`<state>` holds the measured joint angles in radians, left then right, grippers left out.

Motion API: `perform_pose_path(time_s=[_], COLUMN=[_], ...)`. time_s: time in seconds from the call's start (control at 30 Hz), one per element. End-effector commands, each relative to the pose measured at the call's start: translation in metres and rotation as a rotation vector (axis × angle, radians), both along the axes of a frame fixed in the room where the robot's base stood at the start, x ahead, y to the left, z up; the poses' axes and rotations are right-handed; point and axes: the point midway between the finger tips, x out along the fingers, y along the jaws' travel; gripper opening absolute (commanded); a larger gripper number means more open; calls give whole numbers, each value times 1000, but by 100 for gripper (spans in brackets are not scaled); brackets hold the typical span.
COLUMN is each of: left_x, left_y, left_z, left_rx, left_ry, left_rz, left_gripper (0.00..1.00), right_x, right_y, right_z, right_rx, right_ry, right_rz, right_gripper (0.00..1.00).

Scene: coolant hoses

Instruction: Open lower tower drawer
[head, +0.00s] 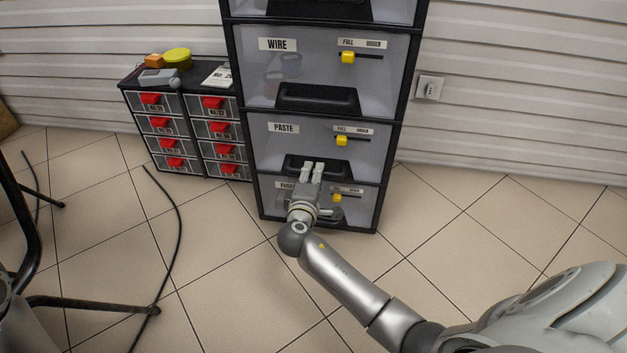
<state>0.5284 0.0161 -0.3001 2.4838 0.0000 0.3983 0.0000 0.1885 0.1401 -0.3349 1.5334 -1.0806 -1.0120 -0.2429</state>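A tall grey drawer tower with a black frame (238,110) stands against the wall. Its drawers include one labelled WIRE (365,85), one labelled PASTE (268,150) below it, and the lowest drawer (362,210), whose label is partly hidden. These drawers look closed. My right gripper (312,167) is in front of the lower tower, its fingertips overlapping the black PASTE handle (345,173) in the picture. The fingers are close together; contact and grip are unclear. My gripper and wrist hide much of the lowest drawer's front and handle. My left gripper is out of view.
A low cabinet (187,128) with several red-handled drawers stands left of the tower, with small items on top. A black hose (180,215) lies on the tiled floor. A dark metal frame (90,301) is at left. Floor right of the tower is clear.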

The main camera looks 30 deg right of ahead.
Motion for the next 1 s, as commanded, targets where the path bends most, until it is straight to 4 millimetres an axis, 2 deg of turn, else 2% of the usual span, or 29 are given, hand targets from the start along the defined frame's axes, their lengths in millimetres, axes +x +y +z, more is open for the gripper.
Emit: perform_pose_path(time_s=[0.13,0.43,0.73,1.0], left_x=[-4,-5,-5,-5], left_y=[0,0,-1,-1], left_z=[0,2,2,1], left_rx=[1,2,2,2], left_ry=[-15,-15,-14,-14], left_rz=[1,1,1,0], left_gripper=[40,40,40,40], right_x=[7,8,8,7], right_y=[-5,-6,-6,-6], right_z=[-2,-1,-1,-2], right_rx=[-1,-1,0,0], right_ry=[-2,-1,0,0], right_rz=[0,0,0,0], right_gripper=[37,37,0,0])
